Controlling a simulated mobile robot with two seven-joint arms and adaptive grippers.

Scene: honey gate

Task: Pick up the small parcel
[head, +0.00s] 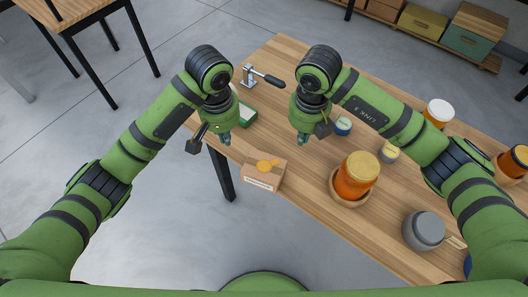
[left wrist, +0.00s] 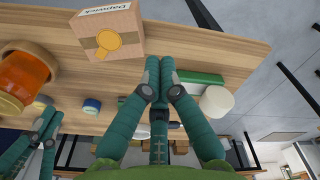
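The small parcel (head: 261,180) is a brown cardboard box with an orange emblem on top and a white label on one side. It sits at the table's near left edge in the head view, and at the top left of the left wrist view (left wrist: 108,38). My left gripper (head: 222,141) hangs to the upper left of the parcel, apart from it. Its fingers (left wrist: 158,75) come close together in the left wrist view, with nothing seen between them; their opening is unclear. My right gripper (head: 302,137) hangs over the table, up and right of the parcel, too small to judge.
An orange honey jar (head: 356,178) stands in a wooden dish (head: 349,201) right of the parcel. A green box (head: 245,117) and clamp (head: 262,78) are behind.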

